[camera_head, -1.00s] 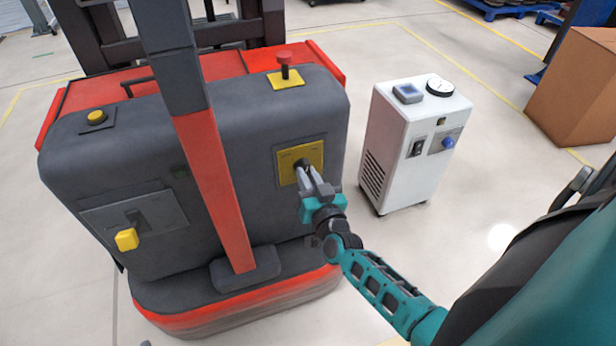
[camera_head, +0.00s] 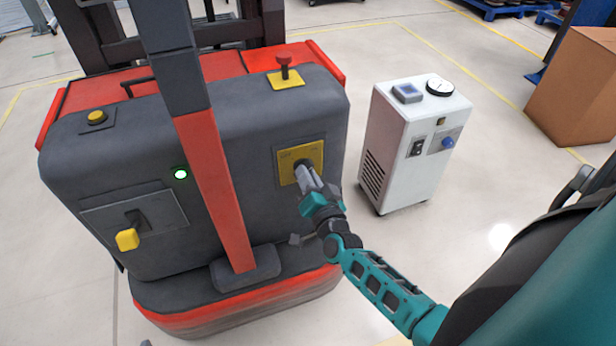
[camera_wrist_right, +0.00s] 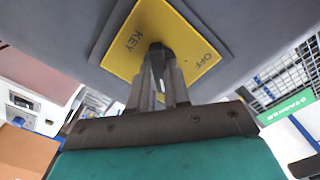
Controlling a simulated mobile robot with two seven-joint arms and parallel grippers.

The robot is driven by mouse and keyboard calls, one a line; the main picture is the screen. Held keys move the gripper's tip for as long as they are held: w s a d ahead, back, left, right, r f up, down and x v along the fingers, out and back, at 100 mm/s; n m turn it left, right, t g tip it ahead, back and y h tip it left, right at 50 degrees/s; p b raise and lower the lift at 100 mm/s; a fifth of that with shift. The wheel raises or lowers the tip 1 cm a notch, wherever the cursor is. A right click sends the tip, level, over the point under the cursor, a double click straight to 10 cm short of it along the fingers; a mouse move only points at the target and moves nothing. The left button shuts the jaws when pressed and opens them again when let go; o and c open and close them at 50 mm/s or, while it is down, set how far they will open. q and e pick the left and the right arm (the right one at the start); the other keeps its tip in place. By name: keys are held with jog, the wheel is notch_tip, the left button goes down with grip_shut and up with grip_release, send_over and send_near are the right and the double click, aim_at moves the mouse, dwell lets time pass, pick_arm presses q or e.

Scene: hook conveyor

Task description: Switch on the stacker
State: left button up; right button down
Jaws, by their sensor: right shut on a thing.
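The stacker (camera_head: 120,150) is a grey and red machine on the left of the head view. A yellow key plate (camera_head: 289,171) is on its rear face; in the right wrist view the plate (camera_wrist_right: 128,66) reads KEY and OFF. My right gripper (camera_head: 305,172) is shut on the dark key (camera_wrist_right: 160,52) at the middle of that plate. The gripper is rolled over relative to the plate's lettering. A small round lamp (camera_head: 181,174) on the stacker glows green.
A red mushroom button (camera_head: 284,60) on a yellow base is on top of the stacker. The tiller post (camera_head: 215,180) stands left of my right gripper. A white cabinet (camera_head: 408,150) is close on the right. A cardboard box (camera_head: 575,90) stands farther right.

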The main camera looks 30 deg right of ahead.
dwell(0.4)
pick_arm(q)
jog(key=shift+w+r, duration=0.1)
pick_arm(e)
jog(key=c, duration=1.1)
grip_release()
pick_arm(q)
jog(key=shift+s+a+r+p, duration=0.15)
jog(key=shift+s+a+p, duration=0.25)
jog(key=shift+p, duration=0.4)
pick_arm(e)
jog(key=v, duration=1.3)
jog(key=shift+a, duration=0.1)
pick_arm(q)
jog(key=shift+w+r, duration=0.15)
jog(key=shift+w, duration=0.05)
pick_arm(e)
jog(key=shift+w+r, duration=0.1)
jog(key=shift+r, duration=0.05)
